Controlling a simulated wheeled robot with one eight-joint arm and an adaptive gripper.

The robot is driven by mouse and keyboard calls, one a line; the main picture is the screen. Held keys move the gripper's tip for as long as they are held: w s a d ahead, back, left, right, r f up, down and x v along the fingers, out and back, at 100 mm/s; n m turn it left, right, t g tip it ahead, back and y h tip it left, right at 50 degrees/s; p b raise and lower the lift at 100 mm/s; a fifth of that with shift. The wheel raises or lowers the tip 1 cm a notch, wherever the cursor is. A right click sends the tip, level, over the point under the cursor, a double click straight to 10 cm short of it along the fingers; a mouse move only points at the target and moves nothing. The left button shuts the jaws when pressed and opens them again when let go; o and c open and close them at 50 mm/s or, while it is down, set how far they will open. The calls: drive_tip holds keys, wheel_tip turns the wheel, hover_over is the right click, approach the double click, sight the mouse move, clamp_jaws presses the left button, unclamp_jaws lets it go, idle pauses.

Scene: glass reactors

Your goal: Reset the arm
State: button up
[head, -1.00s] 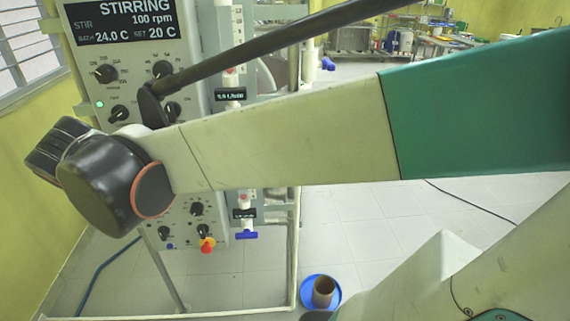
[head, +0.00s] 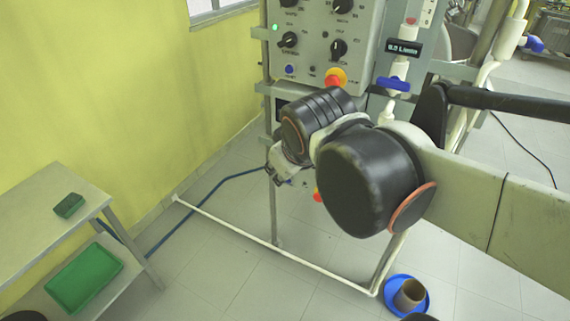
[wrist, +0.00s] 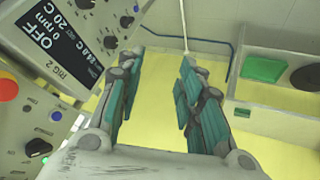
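My gripper (wrist: 158,85) is open and empty in the wrist view, its two teal-padded fingers well apart. Nothing lies between them except the yellow wall and floor beyond. In the head view my black-jointed arm reaches in from the right, in front of the reactor control panel (head: 318,50). Only a small pale part near the gripper end shows there; the fingers cannot be made out. In the wrist view a panel (wrist: 60,75) with knobs stands left of the gripper.
A grey side table (head: 35,215) at the left holds a small dark green block (head: 69,205), with a green tray (head: 85,275) on its lower shelf. A blue dish (head: 424,305) with a brown ring (head: 409,293) sits on the floor. A blue hose (head: 200,205) runs along the floor.

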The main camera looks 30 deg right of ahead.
drive_tip(key=s+a+f+m+y+b, duration=0.1)
drive_tip(key=s+a+f+m+b, duration=0.1)
drive_tip(key=s+f, duration=0.3)
drive_tip(key=shift+s+f+m+b, duration=0.15)
drive_tip(key=shift+f+m+b, duration=0.2)
drive_tip(key=shift+m+b, duration=0.05)
drive_tip(key=shift+d, duration=0.1)
